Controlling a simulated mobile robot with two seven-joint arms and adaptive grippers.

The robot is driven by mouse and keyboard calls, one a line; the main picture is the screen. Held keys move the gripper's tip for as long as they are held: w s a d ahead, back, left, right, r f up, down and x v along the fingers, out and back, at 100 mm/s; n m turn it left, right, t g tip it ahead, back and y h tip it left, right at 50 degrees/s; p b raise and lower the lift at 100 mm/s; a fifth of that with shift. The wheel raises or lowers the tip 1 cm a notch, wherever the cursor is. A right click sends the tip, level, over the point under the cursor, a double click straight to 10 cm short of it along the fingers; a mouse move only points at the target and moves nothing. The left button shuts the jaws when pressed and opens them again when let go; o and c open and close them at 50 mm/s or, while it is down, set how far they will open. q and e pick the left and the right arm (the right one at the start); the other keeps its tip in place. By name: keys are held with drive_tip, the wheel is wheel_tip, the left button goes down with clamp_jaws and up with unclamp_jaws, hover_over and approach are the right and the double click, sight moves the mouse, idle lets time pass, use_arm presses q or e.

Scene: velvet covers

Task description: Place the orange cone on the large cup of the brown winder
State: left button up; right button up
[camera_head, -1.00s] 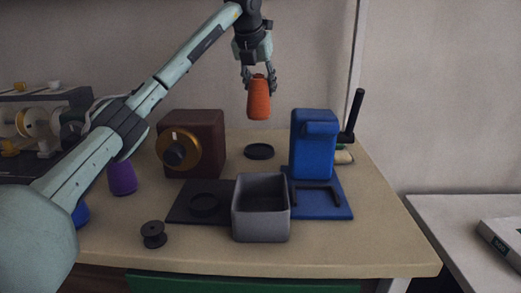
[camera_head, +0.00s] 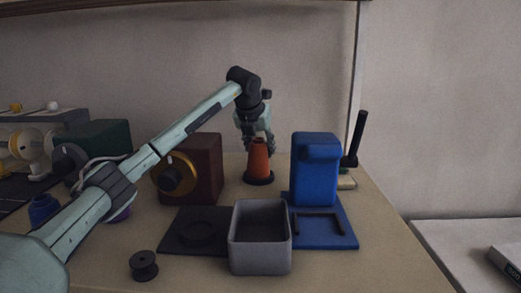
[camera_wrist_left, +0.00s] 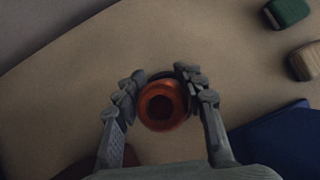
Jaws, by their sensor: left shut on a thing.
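The orange cone (camera_head: 259,161) is upright between the fingers of my left gripper (camera_head: 259,143), which is shut on its upper part. The cone's lower end is at a round black dish (camera_head: 259,180) on the table; I cannot tell whether it touches. In the left wrist view my gripper (camera_wrist_left: 164,90) holds the cone (camera_wrist_left: 162,106), seen from above, with the dark dish mostly hidden below. The brown winder (camera_head: 208,165) stands to the left with a gold disc (camera_head: 178,176) on its front. My right gripper is not in view.
A blue winder (camera_head: 315,170) on a blue base stands close to the right of the cone. A grey bin (camera_head: 260,262) and a black spool (camera_head: 143,265) are in front. Green and tan blocks (camera_wrist_left: 289,12) lie at the back right.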

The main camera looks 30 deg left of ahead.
use_arm(q)
drive_tip(key=o, duration=1.2)
drive_tip(key=shift+o, duration=0.2)
drive_tip(key=v, duration=1.2)
